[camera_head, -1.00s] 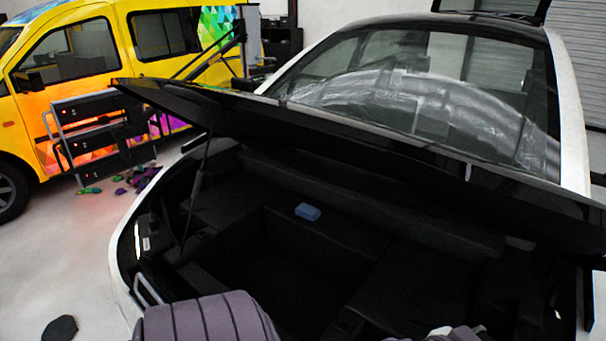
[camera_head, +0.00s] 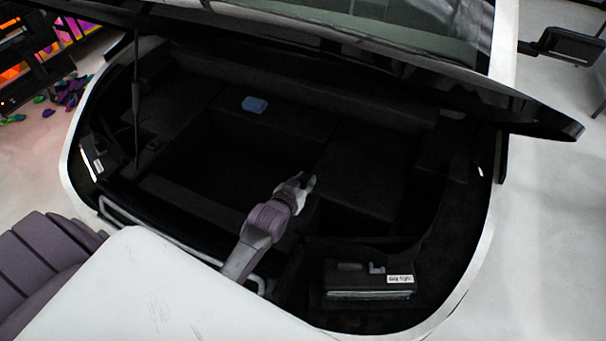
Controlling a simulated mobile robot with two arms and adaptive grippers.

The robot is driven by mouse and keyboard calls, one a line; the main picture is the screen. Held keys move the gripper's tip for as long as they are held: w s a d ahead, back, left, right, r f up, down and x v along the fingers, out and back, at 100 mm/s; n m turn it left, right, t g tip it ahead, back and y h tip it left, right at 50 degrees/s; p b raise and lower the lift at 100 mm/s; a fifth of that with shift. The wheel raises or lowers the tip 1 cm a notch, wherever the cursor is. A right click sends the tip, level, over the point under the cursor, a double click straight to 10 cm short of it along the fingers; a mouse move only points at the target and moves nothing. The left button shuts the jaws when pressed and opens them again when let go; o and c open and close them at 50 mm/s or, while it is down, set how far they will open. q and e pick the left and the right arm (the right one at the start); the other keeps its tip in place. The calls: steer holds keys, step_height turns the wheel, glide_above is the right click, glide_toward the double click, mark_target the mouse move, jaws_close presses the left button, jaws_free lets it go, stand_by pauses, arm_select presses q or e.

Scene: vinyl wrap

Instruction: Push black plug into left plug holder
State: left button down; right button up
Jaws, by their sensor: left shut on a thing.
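My left gripper (camera_head: 303,183) is over the dark open compartment of the white car, shut on a small dark thing at its tips, which I take to be the black plug. The plug's outline barely shows against the black lining. A black box with a white label (camera_head: 98,160) sits at the compartment's left side; it may be the left plug holder. A similar labelled black box (camera_head: 362,281) sits at the front right, apart from the gripper. My right gripper is not in view.
The raised black hood (camera_head: 400,72) overhangs the back and right. A blue block (camera_head: 255,104) lies on the rear ledge. A metal bar (camera_head: 160,238) runs along the front left edge. A thin strut (camera_head: 136,95) stands at the left.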

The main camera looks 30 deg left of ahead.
arm_select(q)
steer(key=shift+a+f, duration=0.1)
steer(key=shift+f, duration=0.15)
steer(key=shift+f+b, duration=0.5)
steer(key=shift+b, duration=0.05)
step_height(320, 180, down, 5)
steer(key=b, duration=0.5)
steer(key=shift+f, duration=0.1)
steer(key=shift+f+b, duration=0.3)
steer(key=shift+b, duration=0.25)
steer(key=shift+f, duration=0.2)
steer(key=shift+f, duration=0.1)
steer(key=shift+s+f, duration=0.1)
steer(key=shift+f, duration=0.8)
stand_by(0.9)
